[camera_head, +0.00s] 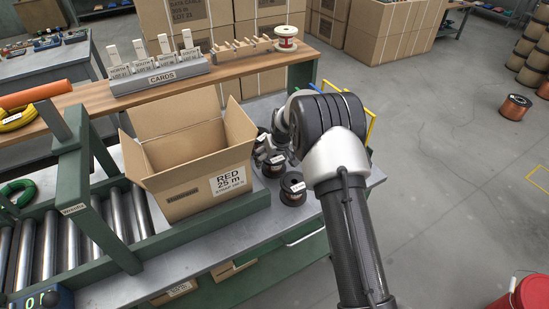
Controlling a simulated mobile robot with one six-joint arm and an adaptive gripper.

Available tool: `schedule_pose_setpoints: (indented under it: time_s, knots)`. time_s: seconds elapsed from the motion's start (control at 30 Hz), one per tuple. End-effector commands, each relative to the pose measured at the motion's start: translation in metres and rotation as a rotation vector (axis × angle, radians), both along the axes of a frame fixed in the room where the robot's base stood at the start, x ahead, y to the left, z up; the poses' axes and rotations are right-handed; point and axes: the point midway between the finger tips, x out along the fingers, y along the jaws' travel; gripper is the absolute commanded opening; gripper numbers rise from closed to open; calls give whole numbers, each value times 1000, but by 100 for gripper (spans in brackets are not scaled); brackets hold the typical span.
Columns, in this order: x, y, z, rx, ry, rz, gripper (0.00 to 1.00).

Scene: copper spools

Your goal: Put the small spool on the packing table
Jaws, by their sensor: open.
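A small dark spool (293,188) with a white label stands upright on the grey-topped table, just right of the open carton. My gripper (268,150) is open above the table at the carton's right side, up and left of this spool. A white label and dark shape show beside its fingers, possibly another spool; the gripper hides most of it. I cannot tell whether the fingers touch anything. The grey table (160,268), on a green frame, bears the carton; I see no sign naming it the packing table. A larger red-and-white spool (286,38) stands on the wooden shelf.
The open carton (230,185), marked RED 25 m, stands left of my gripper with its flaps up. A roller conveyor (75,232) lies left. A card holder (160,79) and wooden rack sit on the shelf. Copper spools (515,107) stand on the floor right.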

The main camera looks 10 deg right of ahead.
Motion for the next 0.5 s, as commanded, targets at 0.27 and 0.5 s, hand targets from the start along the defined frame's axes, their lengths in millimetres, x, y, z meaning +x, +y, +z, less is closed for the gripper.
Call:
schedule_pose_setpoints:
  time_s: [0.27,0.5]
  knots:
    - [0,0,0,0,0,0,97]
    - [-5,-1,22,0,-2,0,97]
